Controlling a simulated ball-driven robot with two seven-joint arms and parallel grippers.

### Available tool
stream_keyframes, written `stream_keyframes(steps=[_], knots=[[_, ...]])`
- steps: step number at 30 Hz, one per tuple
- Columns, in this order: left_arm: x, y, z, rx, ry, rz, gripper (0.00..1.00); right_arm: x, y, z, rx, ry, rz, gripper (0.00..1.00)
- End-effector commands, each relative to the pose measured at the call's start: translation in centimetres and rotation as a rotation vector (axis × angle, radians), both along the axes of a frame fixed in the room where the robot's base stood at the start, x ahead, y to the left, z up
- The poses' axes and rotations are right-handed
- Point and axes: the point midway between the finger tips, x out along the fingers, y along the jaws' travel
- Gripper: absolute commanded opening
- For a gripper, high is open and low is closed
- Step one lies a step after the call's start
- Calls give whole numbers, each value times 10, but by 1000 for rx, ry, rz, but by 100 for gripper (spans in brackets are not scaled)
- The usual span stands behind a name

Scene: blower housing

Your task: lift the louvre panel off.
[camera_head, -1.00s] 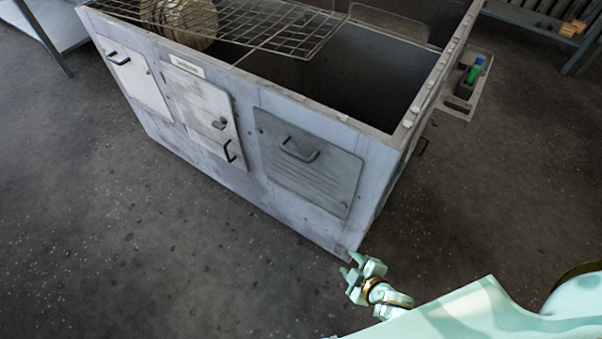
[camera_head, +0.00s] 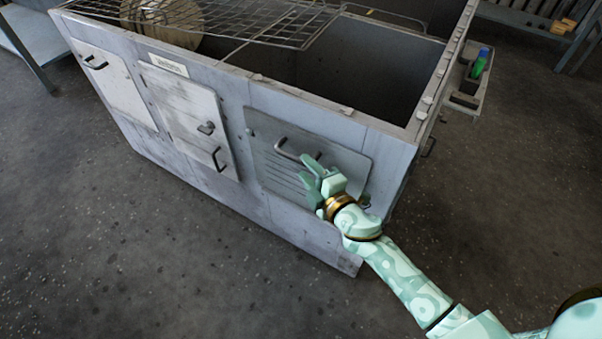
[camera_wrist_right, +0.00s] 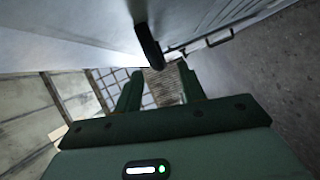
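The louvre panel (camera_head: 262,135) is a grey plate with slats and a bar handle (camera_head: 287,154), on the right part of the housing's front wall. It sits flat against the wall. My right gripper (camera_head: 309,172) is in front of the panel, just below and right of the handle, and covers part of the slats. In the right wrist view its two fingers (camera_wrist_right: 160,88) stand apart with nothing seen between them. A dark handle bar (camera_wrist_right: 149,46) shows just beyond the fingertips there. Whether the fingers touch the panel is unclear. My left gripper is out of view.
The open-topped housing (camera_head: 225,220) has a wire grid (camera_head: 270,22) over its left part. A hatch with a handle (camera_head: 190,110) lies left of the louvre panel. A side tray (camera_head: 468,100) holds a green item (camera_head: 478,66). The floor in front is clear.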

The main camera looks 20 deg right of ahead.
Motion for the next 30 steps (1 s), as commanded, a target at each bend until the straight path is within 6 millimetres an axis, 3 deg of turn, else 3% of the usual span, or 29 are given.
stream_keyframes(steps=[9,17,18,22,30], knots=[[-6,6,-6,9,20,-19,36,45,9,-5,0,1,0,40],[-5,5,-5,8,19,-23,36,50,10,-4,2,1,0,40],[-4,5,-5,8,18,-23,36,50,10,-4,2,1,0,37],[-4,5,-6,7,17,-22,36,50,10,-4,2,0,0,1],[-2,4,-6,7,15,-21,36,50,10,-3,1,-2,1,0]])
